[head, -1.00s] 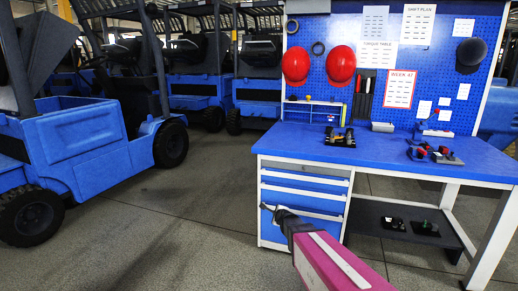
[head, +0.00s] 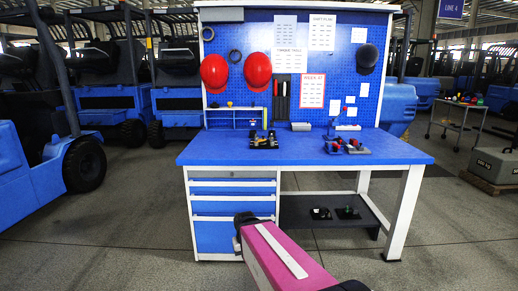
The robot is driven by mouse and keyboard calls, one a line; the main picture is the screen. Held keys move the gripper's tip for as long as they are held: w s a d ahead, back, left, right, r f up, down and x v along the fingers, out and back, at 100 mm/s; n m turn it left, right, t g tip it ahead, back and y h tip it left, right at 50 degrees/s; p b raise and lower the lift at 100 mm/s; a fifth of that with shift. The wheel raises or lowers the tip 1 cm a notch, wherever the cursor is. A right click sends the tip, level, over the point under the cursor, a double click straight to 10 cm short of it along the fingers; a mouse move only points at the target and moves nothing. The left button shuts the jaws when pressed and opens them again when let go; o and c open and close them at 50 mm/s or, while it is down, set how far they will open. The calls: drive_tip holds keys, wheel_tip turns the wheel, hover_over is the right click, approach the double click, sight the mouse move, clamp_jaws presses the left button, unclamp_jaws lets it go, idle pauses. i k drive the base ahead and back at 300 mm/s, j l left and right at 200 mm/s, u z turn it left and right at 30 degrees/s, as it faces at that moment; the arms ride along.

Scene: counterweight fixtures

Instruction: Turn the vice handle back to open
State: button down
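The blue-topped workbench (head: 300,152) stands ahead of me. No vice handle can be made out clearly at this distance. Small fixtures with red and dark parts (head: 347,146) sit on the right half of the top; I cannot tell whether one is the vice. A dark fixture with yellowish parts (head: 264,140) sits left of the middle. My gripper (head: 240,222) shows as a small dark end beyond my pink arm link, low in front of the drawers, apart from the bench top. Its fingers are too foreshortened to tell open from shut.
Blue drawers (head: 234,205) fill the bench's left side, and a dark lower shelf (head: 325,213) holds two small items. Forklifts (head: 105,98) stand at the left. A grey case (head: 495,164) and a trolley (head: 462,112) stand at the right. The floor before the bench is clear.

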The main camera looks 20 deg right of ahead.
sight(337, 147)
drive_tip(key=z, duration=1.25)
